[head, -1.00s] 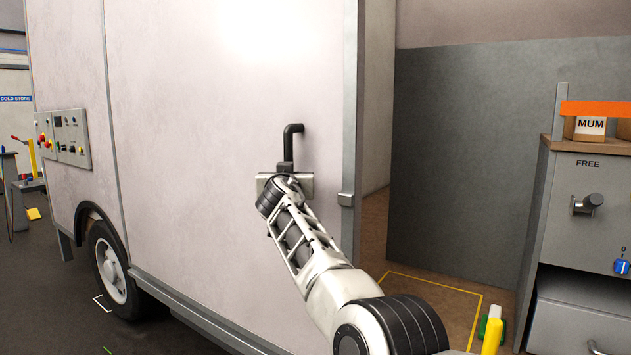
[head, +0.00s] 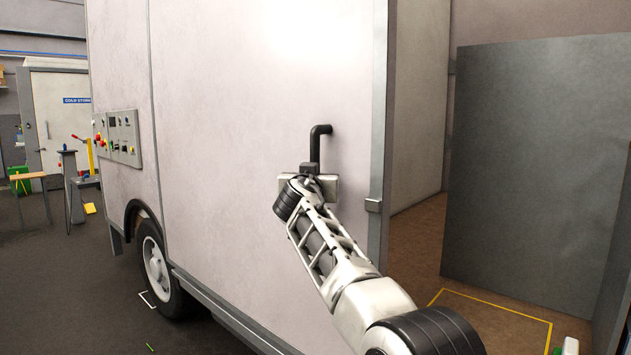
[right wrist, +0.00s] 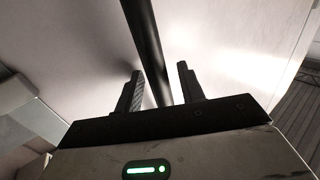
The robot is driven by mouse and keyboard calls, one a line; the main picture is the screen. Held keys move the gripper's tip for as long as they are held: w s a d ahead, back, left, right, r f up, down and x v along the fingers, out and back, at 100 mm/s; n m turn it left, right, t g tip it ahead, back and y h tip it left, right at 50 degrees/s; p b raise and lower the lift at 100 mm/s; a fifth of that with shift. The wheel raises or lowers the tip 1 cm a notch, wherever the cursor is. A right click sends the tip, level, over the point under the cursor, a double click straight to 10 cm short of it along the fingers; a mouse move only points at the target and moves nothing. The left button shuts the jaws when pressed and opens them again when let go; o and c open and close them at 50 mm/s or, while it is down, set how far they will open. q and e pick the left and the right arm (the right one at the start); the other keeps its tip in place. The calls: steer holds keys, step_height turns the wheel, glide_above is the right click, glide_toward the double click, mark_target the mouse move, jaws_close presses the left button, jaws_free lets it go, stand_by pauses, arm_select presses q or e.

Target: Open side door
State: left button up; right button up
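The side door (head: 255,130) is the pale panel on the truck's side, and it looks closed. A black bent bar handle (head: 318,140) stands out from it near its right edge. My right gripper (head: 310,172) is at the lower part of this handle, partly hidden by my own wrist. In the right wrist view, the dark handle bar (right wrist: 146,40) passes between the two fingers of the right gripper (right wrist: 158,88). Gaps show on both sides of the bar, so the fingers are open around it. My left gripper is not in view.
A control panel (head: 118,136) is on the truck's left face above a wheel (head: 157,272). A grey partition (head: 535,170) stands at right, with a yellow floor outline (head: 495,303) before it. Dark open floor (head: 60,300) lies to the left.

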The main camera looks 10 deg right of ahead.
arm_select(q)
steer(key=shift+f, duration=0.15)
arm_select(e)
steer(key=shift+f, duration=0.15)
